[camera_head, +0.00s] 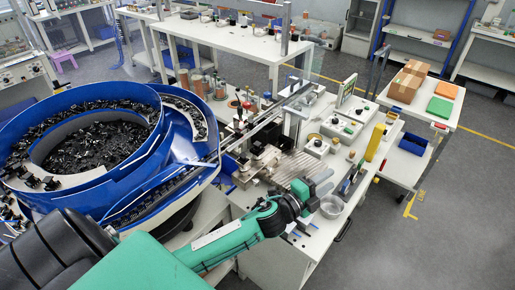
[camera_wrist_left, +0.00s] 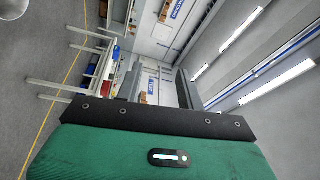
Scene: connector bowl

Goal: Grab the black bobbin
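I cannot clearly make out a black bobbin. Several copper-brown spools (camera_head: 197,86) stand at the back left of the middle bench, and small dark parts beside them are too small to identify. My left gripper (camera_head: 325,184) is above the front of this bench, near a metal bowl (camera_head: 332,207). Its fingers point right, and I see nothing held in them, but their gap is unclear. In the left wrist view only my green wrist and a dark bar show, with the room behind. My right gripper is not in view.
A blue bowl feeder (camera_head: 150,92) full of black parts fills the left. A side table holds cardboard boxes (camera_head: 406,85) and a blue bin (camera_head: 413,144). The floor at right is clear.

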